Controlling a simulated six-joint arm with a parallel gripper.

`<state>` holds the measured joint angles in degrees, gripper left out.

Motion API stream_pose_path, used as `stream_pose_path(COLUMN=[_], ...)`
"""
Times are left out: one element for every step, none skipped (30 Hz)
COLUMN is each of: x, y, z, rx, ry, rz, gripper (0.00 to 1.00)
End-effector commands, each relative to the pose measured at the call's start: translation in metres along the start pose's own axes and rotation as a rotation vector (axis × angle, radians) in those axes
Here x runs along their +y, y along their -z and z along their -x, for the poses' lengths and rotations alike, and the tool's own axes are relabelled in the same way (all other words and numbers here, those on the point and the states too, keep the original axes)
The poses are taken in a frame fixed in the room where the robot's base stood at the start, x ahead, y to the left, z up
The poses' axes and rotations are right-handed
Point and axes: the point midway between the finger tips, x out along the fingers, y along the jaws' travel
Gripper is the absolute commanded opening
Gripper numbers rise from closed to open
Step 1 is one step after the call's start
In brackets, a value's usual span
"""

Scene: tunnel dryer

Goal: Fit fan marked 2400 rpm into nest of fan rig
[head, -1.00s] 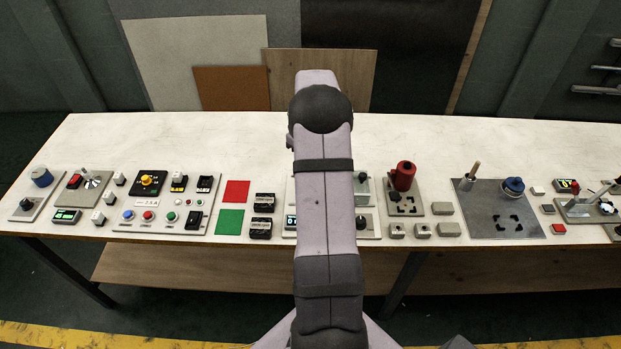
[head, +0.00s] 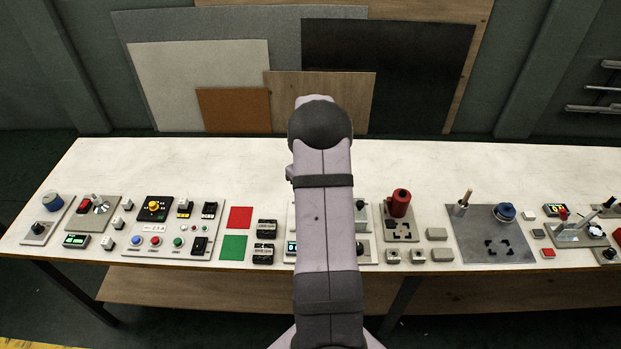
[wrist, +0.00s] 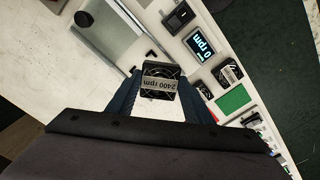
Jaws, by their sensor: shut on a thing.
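The fan marked 2400 rpm (wrist: 158,84) is a small black square fan with a pale label, seen in the wrist view. My gripper (wrist: 155,92) is shut on it, one blue-grey finger on each side. The fan rig (wrist: 124,38) is a pale grey plate just beyond the fan, with black corner marks (wrist: 151,54) of the nest showing close to the fan's far edge. The fan's height above the plate cannot be told. In the head view the rig (head: 368,252) is mostly hidden behind my arm, and my gripper and the held fan are hidden.
A display reading 0 rpm (wrist: 200,44) and a black switch (wrist: 179,16) sit beside the nest. Two other black fans (head: 265,229) (head: 263,254) lie near the green card (head: 233,248). A red cylinder (head: 399,203) stands right of the rig. The bench's back strip (head: 220,160) is clear.

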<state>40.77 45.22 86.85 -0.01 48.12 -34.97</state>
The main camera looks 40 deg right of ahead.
Motion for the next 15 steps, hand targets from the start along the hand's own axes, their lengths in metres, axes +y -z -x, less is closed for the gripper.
stream_pose_path(x=[0.001,0.002,0.003,0.005,0.006,0.008,0.009,0.010,0.011,0.012,0.013,0.014,0.015,0.015,0.015], y=[0.002,0.003,0.005,0.007,0.009,0.011,0.013,0.015,0.016,0.018,0.019,0.020,0.021,0.021,0.022], z=[-0.006,-0.010,-0.014,-0.013,-0.014,-0.015,-0.015,-0.015,-0.015,-0.016,-0.016,-0.015,-0.015,-0.015,-0.015], rx=[0.001,0.002,0.002,0.004,0.004,0.004,0.005,0.004,0.004,0.004,0.004,0.005,0.005,0.004,0.004], ry=[-0.001,-0.001,-0.001,-0.002,-0.002,-0.002,-0.002,-0.002,-0.002,-0.002,-0.002,-0.002,-0.002,-0.002,-0.001], rz=[-0.073,-0.118,-0.178,-0.223,-0.268,-0.323,-0.364,-0.403,-0.452,-0.486,-0.517,-0.553,-0.578,-0.600,-0.625], gripper=[0.20,0.20,0.20,0.20,0.20,0.20,0.20,0.20,0.20,0.20,0.20,0.20,0.20,0.20,0.20])
